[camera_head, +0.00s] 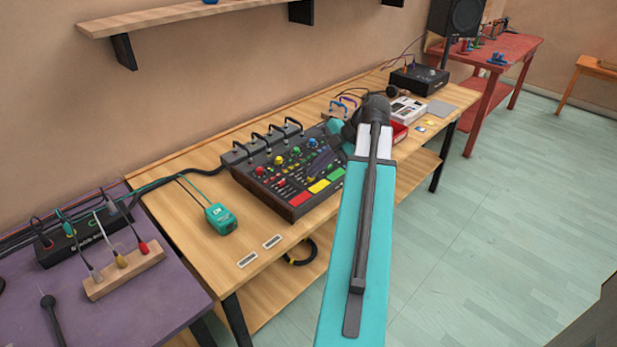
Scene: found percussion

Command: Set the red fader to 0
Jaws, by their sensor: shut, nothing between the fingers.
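The mixer (262,188) is a dark box on the wooden table, with rows of coloured knobs and a red, a yellow and a green patch along its front edge. The red patch (293,199) is at the front left of this row; the red fader's cap and its setting are too small to make out. My turquoise arm reaches in from the bottom of the picture. My gripper (318,160) is shut and empty over the right part of the mixer. It is dark against the dark panel, and it and my arm hide the mixer's right end.
Several cables plug into the mixer's back. A green box (221,219) on a cable lies left of it. A purple table (150,303) with a wooden block of plugs (124,271) stands at the near left. A shelf (190,18) hangs above. The floor at the right is clear.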

